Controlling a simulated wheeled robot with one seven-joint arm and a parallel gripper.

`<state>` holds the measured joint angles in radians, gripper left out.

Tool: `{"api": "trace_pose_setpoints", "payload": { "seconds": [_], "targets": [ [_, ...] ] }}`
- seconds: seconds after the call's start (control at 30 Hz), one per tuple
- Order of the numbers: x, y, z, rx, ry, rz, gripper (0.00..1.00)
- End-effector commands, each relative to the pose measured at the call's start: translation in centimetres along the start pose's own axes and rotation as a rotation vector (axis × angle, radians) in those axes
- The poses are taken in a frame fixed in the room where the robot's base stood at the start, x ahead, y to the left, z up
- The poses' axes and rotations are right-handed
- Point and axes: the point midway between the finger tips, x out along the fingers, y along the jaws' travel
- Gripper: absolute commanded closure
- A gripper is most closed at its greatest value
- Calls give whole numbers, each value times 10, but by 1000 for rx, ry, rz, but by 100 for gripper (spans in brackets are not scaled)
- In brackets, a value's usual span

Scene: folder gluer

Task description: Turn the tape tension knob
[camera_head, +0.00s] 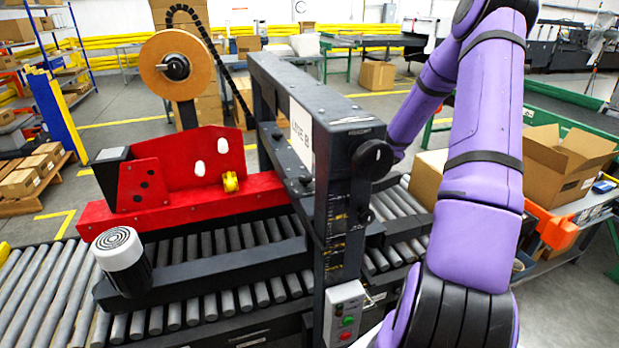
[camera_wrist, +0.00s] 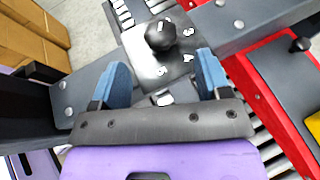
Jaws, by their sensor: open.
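A black round knob (camera_wrist: 160,35) stands on a grey dial plate (camera_wrist: 155,66) with numbers around it, at the top middle of the wrist view. My gripper (camera_wrist: 163,62) is open, with its two blue fingers apart. In the picture the fingertips sit just below the knob, to its left and right, with nothing between them and the knob is not gripped. In the head view my purple arm reaches down at the right, and my gripper and the numbered dial cannot be made out there.
The machine's grey upright (camera_head: 345,215) carries a black handwheel (camera_head: 372,159). A red tape unit (camera_head: 190,175) with a tape roll (camera_head: 178,65) stands on the left over the rollers (camera_head: 40,290). A control box (camera_head: 344,315) is low in front. An open carton (camera_head: 565,160) is at right.

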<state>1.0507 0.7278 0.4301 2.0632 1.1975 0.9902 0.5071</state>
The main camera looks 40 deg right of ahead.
Motion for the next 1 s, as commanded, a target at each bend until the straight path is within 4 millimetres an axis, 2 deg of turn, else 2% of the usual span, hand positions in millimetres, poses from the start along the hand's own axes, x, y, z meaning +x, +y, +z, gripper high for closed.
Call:
{"api": "trace_pose_setpoints", "payload": {
  "seconds": [0.1, 0.33, 0.5, 0.77, 0.8, 1.0],
  "targets": [
    [22, 0, 0, 0, -2, 3, 30],
    [52, 0, 0, -1, -1, 1, 30],
    [61, 0, 1, -2, -1, 1, 30],
    [62, 0, 0, -2, -1, 1, 30],
    [62, 0, 0, -2, -1, 1, 35],
    [62, 0, 0, -2, -1, 1, 77]
  ]
}}
